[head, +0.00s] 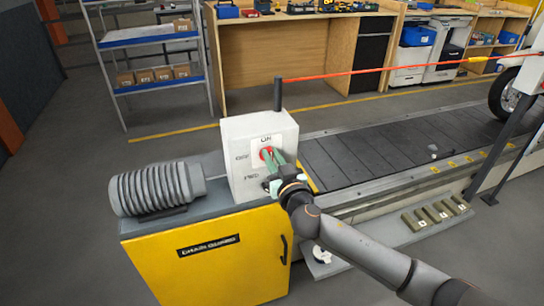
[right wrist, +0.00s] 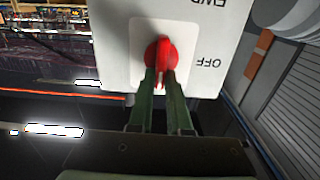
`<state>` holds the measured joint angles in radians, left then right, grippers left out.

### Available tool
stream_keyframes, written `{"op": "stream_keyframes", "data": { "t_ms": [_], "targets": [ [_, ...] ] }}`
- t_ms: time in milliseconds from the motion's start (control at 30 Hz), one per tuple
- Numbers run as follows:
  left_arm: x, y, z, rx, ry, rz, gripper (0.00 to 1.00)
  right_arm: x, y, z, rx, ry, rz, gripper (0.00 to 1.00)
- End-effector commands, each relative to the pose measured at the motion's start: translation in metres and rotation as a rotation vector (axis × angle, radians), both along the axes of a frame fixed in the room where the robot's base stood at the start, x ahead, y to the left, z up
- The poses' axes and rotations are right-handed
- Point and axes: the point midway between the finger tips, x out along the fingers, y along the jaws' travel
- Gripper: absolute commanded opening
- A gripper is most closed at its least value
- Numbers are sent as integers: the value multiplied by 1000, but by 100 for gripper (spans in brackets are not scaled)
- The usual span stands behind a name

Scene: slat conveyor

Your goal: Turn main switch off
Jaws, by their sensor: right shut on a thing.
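The main switch is a red rotary knob (head: 266,153) on a white plate on the white control box (head: 238,128). ON is printed above it and OFF to its left. In the right wrist view the red knob (right wrist: 160,55) appears upside down, its grip bar roughly upright in the picture, with OFF to its right. My right gripper (head: 272,157) reaches it from the front right. Its two green fingers (right wrist: 161,80) are shut on the knob's bar and partly hide it. The ON mark is hidden in the wrist view. My left gripper is not in view.
The box stands on a yellow chain-guard cabinet (head: 205,262) beside a grey ribbed motor (head: 158,188). A lower FWD control is partly hidden by my gripper. A dark post (head: 277,95) rises behind the box, near a red cord (head: 370,70). The slat conveyor (head: 375,150) runs right.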

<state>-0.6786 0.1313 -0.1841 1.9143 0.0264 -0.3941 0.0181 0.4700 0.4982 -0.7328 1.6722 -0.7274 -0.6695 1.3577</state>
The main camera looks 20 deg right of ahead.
Motion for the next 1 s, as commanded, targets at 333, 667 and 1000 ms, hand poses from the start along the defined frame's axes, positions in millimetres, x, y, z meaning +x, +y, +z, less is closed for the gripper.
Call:
{"op": "stream_keyframes", "data": {
  "t_ms": [333,667,1000],
  "targets": [
    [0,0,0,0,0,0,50,0,0,0,-15,0,0,0],
    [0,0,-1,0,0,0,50,0,3,-1,-174,-6,0,0],
    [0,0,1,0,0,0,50,-1,9,-2,-485,-15,0,0]
  ]
}}
